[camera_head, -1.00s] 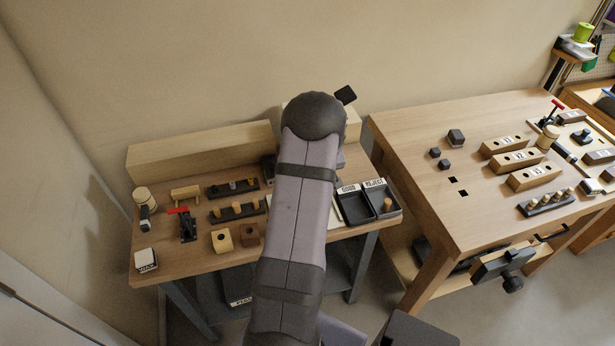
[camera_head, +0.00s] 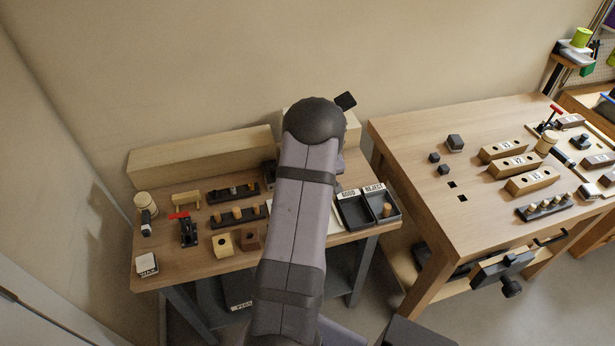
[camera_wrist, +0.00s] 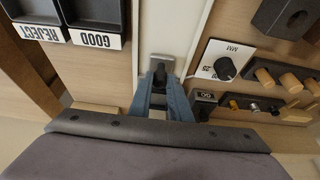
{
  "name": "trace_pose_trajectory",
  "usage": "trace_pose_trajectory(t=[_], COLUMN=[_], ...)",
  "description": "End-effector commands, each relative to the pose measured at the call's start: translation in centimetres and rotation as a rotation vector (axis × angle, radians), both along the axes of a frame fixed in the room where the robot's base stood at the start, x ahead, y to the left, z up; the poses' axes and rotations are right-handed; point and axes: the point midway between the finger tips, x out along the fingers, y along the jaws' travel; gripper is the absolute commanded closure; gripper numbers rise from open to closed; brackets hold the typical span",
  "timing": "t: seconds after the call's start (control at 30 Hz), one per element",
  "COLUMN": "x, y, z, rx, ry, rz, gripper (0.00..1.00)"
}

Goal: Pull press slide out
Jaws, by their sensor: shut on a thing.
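In the wrist view, my gripper (camera_wrist: 160,78) has its blue fingers closed together at a grey metal end piece, the press slide's front by its look (camera_wrist: 163,63). The piece sits at the end of a long pale strip (camera_wrist: 174,22) running away across the bench. The fingers cover the part they grip, so its shape is hidden. In the head view, my arm covers the gripper, the slide and most of the press.
In the wrist view, GOOD (camera_wrist: 98,14) and REJECT (camera_wrist: 39,14) trays lie left, and a panel with a black knob (camera_wrist: 224,68) lies close right. Peg racks (camera_head: 237,214) and a red-handled clamp (camera_head: 187,230) stand on the bench's left half.

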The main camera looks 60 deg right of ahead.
Motion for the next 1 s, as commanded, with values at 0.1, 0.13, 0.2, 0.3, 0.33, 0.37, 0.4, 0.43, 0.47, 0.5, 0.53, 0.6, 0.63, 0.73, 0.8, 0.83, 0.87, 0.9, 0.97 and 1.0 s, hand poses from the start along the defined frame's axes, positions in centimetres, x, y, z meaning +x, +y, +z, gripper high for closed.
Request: trace_pose_trajectory(t=[0.1,0.13,0.2,0.3,0.33,0.37,0.4,0.43,0.47,0.5,0.53,0.6,0.63,0.73,0.8,0.83,0.87,0.9,0.97,1.0], x=[-0.3,-0.3,-0.4,-0.6,-0.6,-0.7,-0.7,-0.8,-0.8,-0.9,-0.9,-1.0,-1.1,-1.2,-1.4,-1.4,-1.4,-1.5,-1.6,-1.7], y=[0.4,0.4,0.5,0.7,0.7,0.7,0.8,0.9,0.9,1.0,1.0,1.1,1.2,1.4,1.5,1.6,1.6,1.7,1.8,1.9], z=[0.1,0.1,0.1,0.1,0.1,0.1,0.1,0.1,0.1,0.1,0.1,0.1,0.1,0.0,0.0,0.0,0.0,0.0,0.0,0.0], rx=[0.015,0.017,0.022,0.03,0.032,0.034,0.036,0.039,0.041,0.044,0.046,0.051,0.053,0.064,0.07,0.072,0.075,0.079,0.084,0.087], ry=[0.011,0.013,0.019,0.025,0.028,0.03,0.033,0.035,0.037,0.039,0.042,0.047,0.05,0.058,0.065,0.067,0.069,0.072,0.078,0.081], rz=[0.001,0.001,0.001,0.0,0.001,0.001,0.002,0.001,0.001,0.0,0.0,0.002,0.002,0.0,0.002,0.002,0.002,0.001,0.003,0.003], gripper=[0.95,0.95,0.95,0.95,0.96,0.95,0.95,0.95,0.95,0.95,0.95,0.95,0.95,0.95,0.95,0.95,0.95,0.95,0.95,0.95])
